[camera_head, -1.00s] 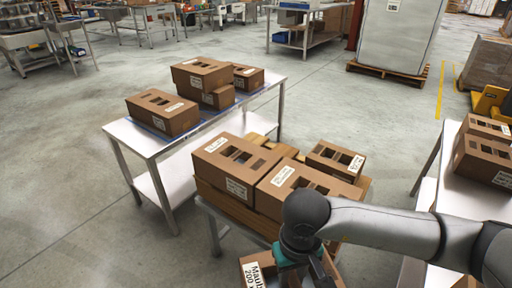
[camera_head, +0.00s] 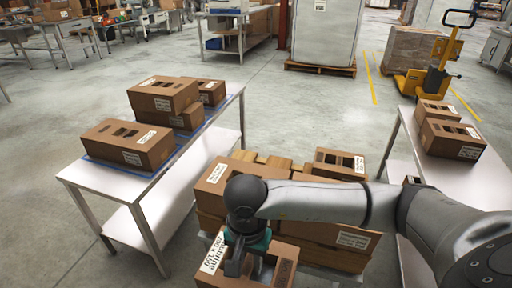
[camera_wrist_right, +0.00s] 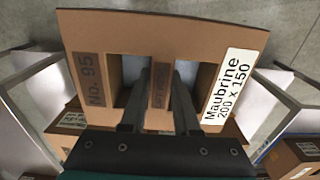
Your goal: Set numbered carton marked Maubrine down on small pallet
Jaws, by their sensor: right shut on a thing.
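The numbered carton marked Maubrine (camera_head: 277,272) is brown with cut-out openings and a white label. It hangs at the bottom of the head view in my right gripper (camera_head: 246,262). In the right wrist view the carton (camera_wrist_right: 105,30) reads "Maubrine 200 x 150" and "No. 95". There my right gripper (camera_wrist_right: 160,85) has its fingers in the openings, shut on the strip between them. The small pallet (camera_head: 270,160) shows as wooden slats beyond the arm, with several cartons on it; my arm hides part of it. My left gripper is not in view.
Cartons on the pallet include one at its left (camera_head: 212,180) and one at its back right (camera_head: 338,163). A table with several cartons (camera_head: 85,177) stands left, another (camera_head: 480,180) right. A yellow pallet truck (camera_head: 415,85) stands behind.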

